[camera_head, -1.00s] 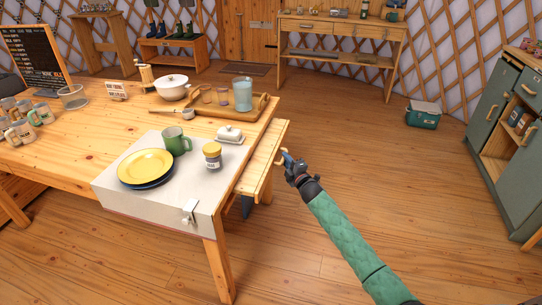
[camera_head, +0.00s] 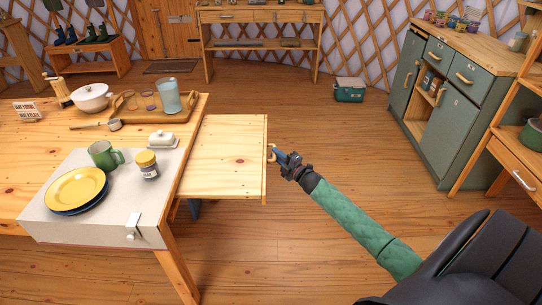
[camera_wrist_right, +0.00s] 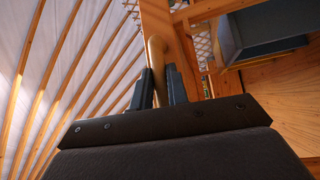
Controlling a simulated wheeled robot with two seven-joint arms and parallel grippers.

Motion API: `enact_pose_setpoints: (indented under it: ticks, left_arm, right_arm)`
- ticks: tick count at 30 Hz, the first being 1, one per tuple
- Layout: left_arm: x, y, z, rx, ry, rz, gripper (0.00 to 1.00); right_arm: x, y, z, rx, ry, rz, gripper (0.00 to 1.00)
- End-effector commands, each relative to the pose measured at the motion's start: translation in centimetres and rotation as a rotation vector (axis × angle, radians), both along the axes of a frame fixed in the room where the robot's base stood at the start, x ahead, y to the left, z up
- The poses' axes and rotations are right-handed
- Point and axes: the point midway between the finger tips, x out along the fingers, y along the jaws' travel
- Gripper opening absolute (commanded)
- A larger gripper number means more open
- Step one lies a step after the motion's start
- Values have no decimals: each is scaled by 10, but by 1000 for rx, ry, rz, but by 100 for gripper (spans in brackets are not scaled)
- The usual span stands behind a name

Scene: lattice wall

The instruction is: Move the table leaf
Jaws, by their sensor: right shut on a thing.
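The table leaf (camera_head: 225,162) is a pale wooden panel at the right end of the wooden table (camera_head: 20,190). It stands out from under the tabletop's right edge, with a broad stretch of its top showing. My right gripper (camera_head: 275,154) is at the leaf's outer edge, shut on its small wooden handle. In the right wrist view the handle (camera_wrist_right: 156,55) shows between the two dark fingers (camera_wrist_right: 160,88). The leaf's inner edge is hidden by the tabletop. My left gripper is not in view.
A tray (camera_head: 150,115) stands behind. Floor right of the leaf is clear up to the green cabinet (camera_head: 450,100).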

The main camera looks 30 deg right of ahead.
Motion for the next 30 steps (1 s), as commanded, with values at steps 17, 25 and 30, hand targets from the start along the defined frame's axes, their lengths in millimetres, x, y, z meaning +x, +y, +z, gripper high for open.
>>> enact_pose_setpoints:
  ticks: [17, 25, 30]
  left_arm:
    - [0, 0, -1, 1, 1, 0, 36]
    - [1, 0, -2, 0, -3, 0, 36]
    - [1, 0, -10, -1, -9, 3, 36]
  right_arm:
    - [-1, -3, -2, -1, 3, -3, 38]
    - [-6, -3, -3, -1, 3, -2, 38]
    - [-24, -7, -6, -1, 4, -3, 38]
